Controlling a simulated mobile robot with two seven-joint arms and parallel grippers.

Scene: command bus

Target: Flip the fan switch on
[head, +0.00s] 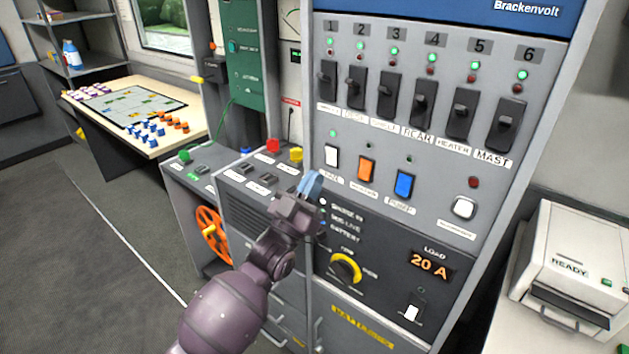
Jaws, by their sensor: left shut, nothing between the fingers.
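The grey switch panel (440,150) fills the right half of the head view. A row of white (331,156), orange (366,169) and blue (403,184) rocker switches sits below the numbered breakers, with a white switch (463,207) farther right. Their small labels are mostly too blurred to read, and I cannot tell which is the fan switch. My left gripper (311,185) is shut and empty, with bluish fingertips just below and left of the white rocker. I cannot tell whether it touches the panel. My right gripper is out of view.
Several black breakers (420,104) stick out above the rockers. A yellow-ringed knob (346,268) and a "20 A" display (430,266) sit below. A low grey console (260,172) stands left of the panel. A printer-like box (572,262) is at right. Open floor lies left.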

